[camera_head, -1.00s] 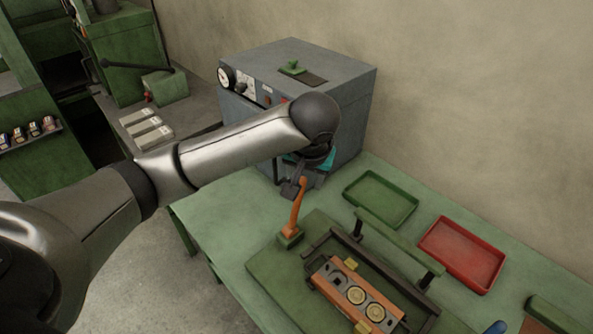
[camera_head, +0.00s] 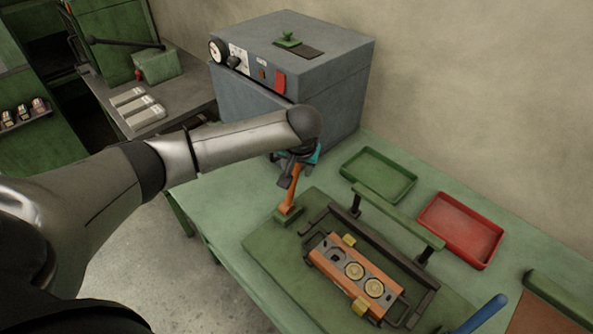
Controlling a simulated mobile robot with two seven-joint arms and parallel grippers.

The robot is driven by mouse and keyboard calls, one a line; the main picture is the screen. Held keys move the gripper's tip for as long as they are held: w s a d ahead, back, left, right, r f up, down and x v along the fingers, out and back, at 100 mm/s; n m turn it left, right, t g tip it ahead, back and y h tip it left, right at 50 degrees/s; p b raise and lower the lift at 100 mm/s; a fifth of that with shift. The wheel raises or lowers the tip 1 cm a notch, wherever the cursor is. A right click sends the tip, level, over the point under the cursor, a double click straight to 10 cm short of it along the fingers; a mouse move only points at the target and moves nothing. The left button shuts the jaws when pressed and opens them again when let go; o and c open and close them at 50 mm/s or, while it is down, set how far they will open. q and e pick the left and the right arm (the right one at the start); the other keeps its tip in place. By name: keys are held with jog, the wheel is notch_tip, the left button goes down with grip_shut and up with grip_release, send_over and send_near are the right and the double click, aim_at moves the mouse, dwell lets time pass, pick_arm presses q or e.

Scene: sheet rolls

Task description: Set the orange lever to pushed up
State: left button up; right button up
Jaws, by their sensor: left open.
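The orange lever (camera_head: 291,190) stands on a small green base at the left back corner of a green plate, leaning slightly to the right. My left arm comes in from the left, and its open gripper (camera_head: 297,160) is at the lever's upper end. The jaws partly cover the lever's top, and I cannot tell whether they touch it. My right gripper is not in view.
On the green plate (camera_head: 262,243) sits an orange fixture (camera_head: 340,262) with round brass pieces, beside a green-handled bar (camera_head: 400,217). A green tray (camera_head: 379,174) and a red tray (camera_head: 461,230) lie behind. A grey machine box (camera_head: 335,85) stands at the back.

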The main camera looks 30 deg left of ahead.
pick_arm(q)
jog(key=shift+x, duration=0.9)
grip_shut()
dwell(0.9)
